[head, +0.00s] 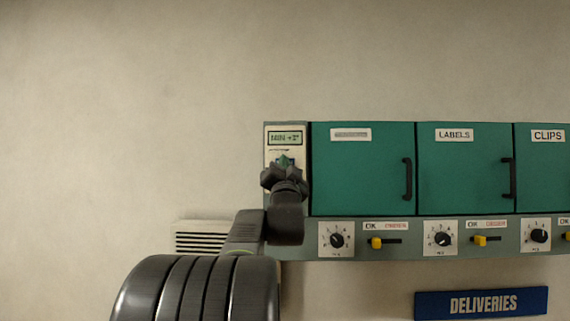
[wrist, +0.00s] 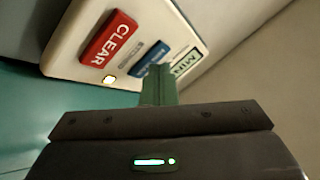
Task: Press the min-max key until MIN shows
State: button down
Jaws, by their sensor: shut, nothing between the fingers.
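A pale min-max panel (head: 271,153) is at the left end of the wall cabinet in the head view. Its green display (head: 285,138) reads MIN and what looks like +2°. In the wrist view the panel appears tilted, with the display (wrist: 187,63) showing MIN, a blue key (wrist: 150,57) and a red CLEAR key (wrist: 108,37). My gripper (head: 285,159) is shut and empty in front of the panel. Its green fingertips (wrist: 160,70) overlap the blue key and hide part of its label. I cannot tell whether they touch it.
A small lit lamp (wrist: 109,79) is by the CLEAR key. Teal doors (head: 363,180) with black handles are right of the panel. Dials (head: 337,239) and yellow sliders (head: 376,243) run below. A blue DELIVERIES sign (head: 481,303) is lower right. The wall left is bare above a vent (head: 200,238).

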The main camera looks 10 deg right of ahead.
jog(key=shift+s+a+b, duration=0.2)
jog(key=shift+s+b, duration=0.35)
jog(key=shift+s, duration=0.15)
jog(key=shift+f, duration=0.1)
jog(key=s+b, duration=0.1)
jog(key=s, duration=0.1)
jog(key=s+a+b, duration=0.1)
jog(key=s, duration=0.1)
jog(key=shift+s+a+b, duration=0.2)
jog(key=shift+s+b, duration=0.2)
jog(key=shift+w, duration=0.1)
